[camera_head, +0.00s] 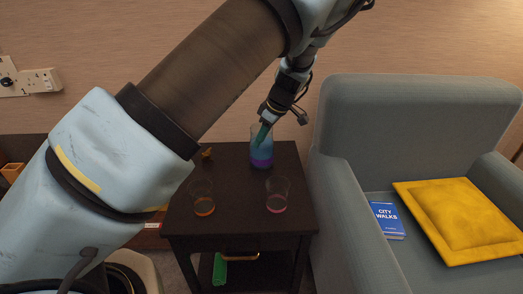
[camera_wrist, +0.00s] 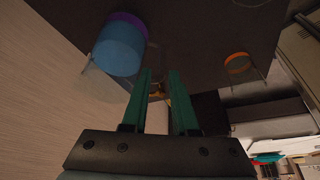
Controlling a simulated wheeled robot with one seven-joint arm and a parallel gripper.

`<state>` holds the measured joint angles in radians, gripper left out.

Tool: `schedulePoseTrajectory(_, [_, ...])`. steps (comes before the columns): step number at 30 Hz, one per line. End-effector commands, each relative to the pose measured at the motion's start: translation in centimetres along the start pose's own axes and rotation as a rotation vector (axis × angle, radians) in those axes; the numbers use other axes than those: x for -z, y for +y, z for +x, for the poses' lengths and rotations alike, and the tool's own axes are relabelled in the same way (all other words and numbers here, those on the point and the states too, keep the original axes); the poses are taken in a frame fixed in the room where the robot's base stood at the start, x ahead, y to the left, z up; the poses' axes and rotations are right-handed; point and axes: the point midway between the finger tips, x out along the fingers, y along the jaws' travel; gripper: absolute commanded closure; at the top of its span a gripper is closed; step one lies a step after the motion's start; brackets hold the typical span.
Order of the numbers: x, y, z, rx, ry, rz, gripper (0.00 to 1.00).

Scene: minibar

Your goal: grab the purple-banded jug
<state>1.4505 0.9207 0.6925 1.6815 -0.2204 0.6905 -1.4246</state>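The purple-banded jug (camera_head: 261,160) is clear glass with a blue section above its purple band. It stands upright on the dark side table (camera_head: 240,180), towards the back right. My gripper (camera_head: 263,133) is at the jug's upper part in the head view, overlapping it. In the wrist view the jug (camera_wrist: 120,48) lies to the left of my gripper (camera_wrist: 161,73). The two green fingers are apart, with no jug between them. I cannot tell whether the left finger touches the glass.
An orange-banded glass (camera_head: 204,207) and a pink-banded glass (camera_head: 276,203) stand nearer the table's front. A small brownish object (camera_head: 207,153) lies at the back left. A grey armchair (camera_head: 345,180) is close on the right; the wall is behind.

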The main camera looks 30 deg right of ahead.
Motion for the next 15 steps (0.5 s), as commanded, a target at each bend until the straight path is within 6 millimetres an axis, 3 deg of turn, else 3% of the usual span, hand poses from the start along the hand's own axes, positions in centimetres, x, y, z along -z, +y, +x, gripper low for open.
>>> schedulePoseTrajectory(3, [0.1,-0.1,2.0,0.003,0.001,0.001,0.73])
schedulePoseTrajectory(11, [0.2,-0.2,4.0,0.002,0.000,0.001,0.73])
schedulePoseTrajectory(15, [0.4,-0.5,6.0,0.004,-0.001,0.000,0.73])
